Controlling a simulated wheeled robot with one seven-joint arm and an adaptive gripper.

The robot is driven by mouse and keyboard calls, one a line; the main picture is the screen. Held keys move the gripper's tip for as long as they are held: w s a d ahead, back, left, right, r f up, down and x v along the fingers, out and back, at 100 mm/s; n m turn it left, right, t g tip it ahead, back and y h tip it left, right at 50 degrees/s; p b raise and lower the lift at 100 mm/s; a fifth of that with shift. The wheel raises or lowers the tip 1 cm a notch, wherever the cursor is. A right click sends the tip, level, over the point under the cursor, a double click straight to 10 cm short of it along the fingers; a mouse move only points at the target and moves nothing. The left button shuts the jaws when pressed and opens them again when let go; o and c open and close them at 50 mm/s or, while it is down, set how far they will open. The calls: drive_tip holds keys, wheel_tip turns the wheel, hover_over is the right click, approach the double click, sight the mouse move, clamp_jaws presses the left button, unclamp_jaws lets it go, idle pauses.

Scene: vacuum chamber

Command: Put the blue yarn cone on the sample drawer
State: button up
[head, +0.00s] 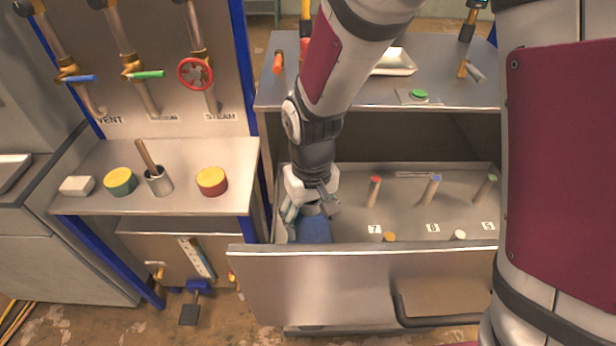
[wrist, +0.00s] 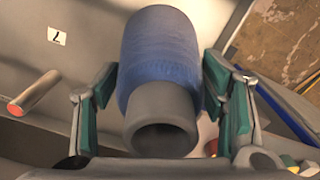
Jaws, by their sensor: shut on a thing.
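The blue yarn cone (head: 315,230) is at the left end of the open sample drawer (head: 320,285), behind its front panel. My gripper (head: 308,208) reaches down from above and is shut on the cone. In the wrist view, the two fingers of my gripper (wrist: 160,75) press on both sides of the blue yarn cone (wrist: 160,45), with its grey hollow tube end facing the camera. The cone's lower part is hidden behind the drawer front in the head view. I cannot tell whether it touches the drawer floor (wrist: 75,70).
In the drawer, right of my gripper, stand pegs with red (head: 374,190), blue (head: 431,190) and green (head: 487,187) tips, near number labels. A side bench (head: 200,200) holds several small items.

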drive_tip(key=shift+f, duration=0.15)
drive_tip(key=o, duration=1.9)
drive_tip(key=shift+o, duration=0.2)
wheel_tip(320, 180, up, 12)
drive_tip(key=s+d+r+m+t, duration=0.2)
drive_tip(key=s+d+r, duration=0.4)
drive_tip(key=d, duration=0.2)
drive_tip(key=s+d+r+m+t, duration=0.2)
drive_tip(key=s+d+r+t, duration=0.1)
drive_tip(key=s+d+r, duration=0.3)
drive_tip(key=d, duration=0.2)
drive_tip(key=shift+s+d, duration=0.2)
drive_tip(key=shift+d, duration=0.2)
